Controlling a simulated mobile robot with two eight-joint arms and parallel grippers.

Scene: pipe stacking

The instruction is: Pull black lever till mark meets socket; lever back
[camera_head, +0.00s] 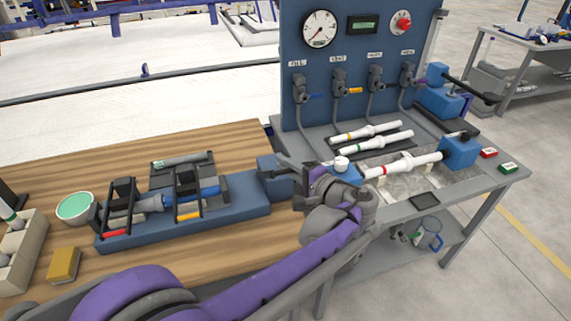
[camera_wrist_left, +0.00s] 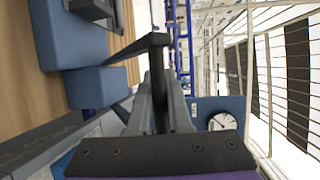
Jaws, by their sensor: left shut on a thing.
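A blue fixture (camera_head: 235,205) lies along the wooden bench in the head view, with a grey socket fitting (camera_head: 150,203) and a blue pipe (camera_head: 207,189) held in it under black clamps. A blue block (camera_head: 268,180) stands at its right end, beside my left gripper (camera_head: 303,172). In the left wrist view the black lever (camera_wrist_left: 138,46) runs up from the blue block to my left gripper (camera_wrist_left: 157,95), whose fingers are shut on it. The mark on the pipe is too small to make out. My right gripper is not in view.
A blue gauge panel (camera_head: 350,75) and a grey test bench stand at the right, with several white pipes (camera_head: 365,132) on it. A green bowl (camera_head: 75,207) and a yellow block (camera_head: 64,264) are at the left. The bench front is partly covered by my left arm.

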